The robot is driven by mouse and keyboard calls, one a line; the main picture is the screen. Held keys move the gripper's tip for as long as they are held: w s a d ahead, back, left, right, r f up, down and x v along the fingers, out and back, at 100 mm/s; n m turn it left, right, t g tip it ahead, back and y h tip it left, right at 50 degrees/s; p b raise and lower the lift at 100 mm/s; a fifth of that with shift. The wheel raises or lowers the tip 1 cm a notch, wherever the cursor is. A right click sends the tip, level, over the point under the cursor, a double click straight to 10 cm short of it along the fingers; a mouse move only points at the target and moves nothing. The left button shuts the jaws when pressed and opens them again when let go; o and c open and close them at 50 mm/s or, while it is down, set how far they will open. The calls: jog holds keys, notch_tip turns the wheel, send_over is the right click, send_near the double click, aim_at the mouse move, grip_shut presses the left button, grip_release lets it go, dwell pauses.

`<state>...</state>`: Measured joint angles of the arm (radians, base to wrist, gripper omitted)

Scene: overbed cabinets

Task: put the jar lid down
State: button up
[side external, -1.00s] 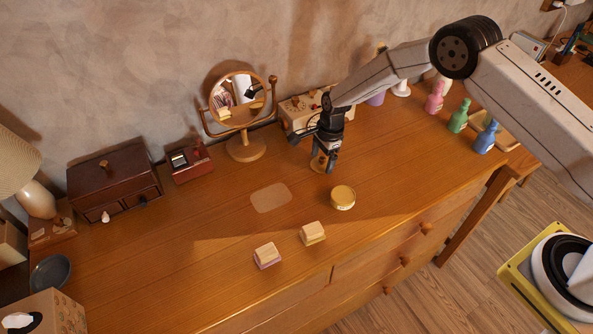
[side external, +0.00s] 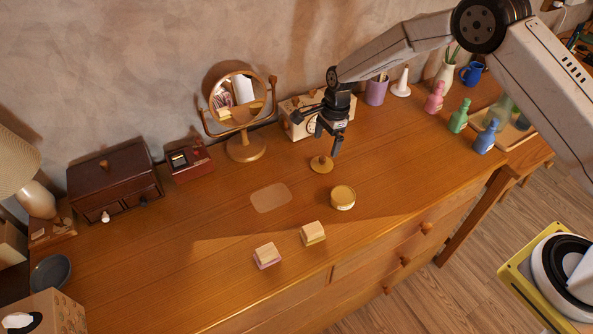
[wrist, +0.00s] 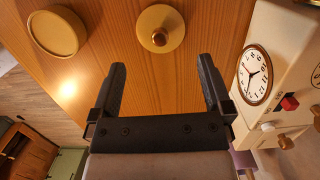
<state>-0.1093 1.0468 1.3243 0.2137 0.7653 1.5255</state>
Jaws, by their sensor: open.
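The jar lid (side external: 321,164) is a flat round yellow-tan disc with a brown knob. It lies flat on the wooden cabinet top, knob up, and shows in the wrist view (wrist: 160,28) beyond the fingertips. The round yellow jar (side external: 342,197) stands nearer the front edge, apart from the lid; it shows at upper left in the wrist view (wrist: 57,33). My gripper (side external: 327,143) is open and empty above the top, just behind and above the lid. In the wrist view its two fingers (wrist: 161,75) are spread, with only bare wood between them.
A cream box with a clock face (side external: 303,116) stands close behind my gripper. A round mirror (side external: 240,105) stands left of it. A pale flat patch (side external: 271,197) and two small blocks (side external: 312,233) lie towards the front. Coloured bottles (side external: 459,116) stand to the right.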

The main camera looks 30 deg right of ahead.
jog(key=shift+d+r, duration=0.25)
jog(key=shift+r, duration=1.25)
jog(key=shift+d+r, duration=0.2)
jog(key=shift+r, duration=1.25)
jog(key=s+d+r+n+t, duration=0.1)
jog(key=s+d+r+n, duration=0.1)
jog(key=s+n, duration=0.4)
jog(key=s+d+r+n+h, duration=0.1)
jog(key=s+d+r+n, duration=0.2)
jog(key=s+n, duration=0.3)
jog(key=s+d+r+n+t, duration=0.1)
jog(key=s+n, duration=0.5)
jog(key=s, duration=0.8)
notch_tip(320, 180, up, 2)
jog(key=shift+s+d+r+t+h, duration=0.1)
jog(key=shift+s+d+t+h, duration=0.2)
jog(key=shift+d, duration=0.55)
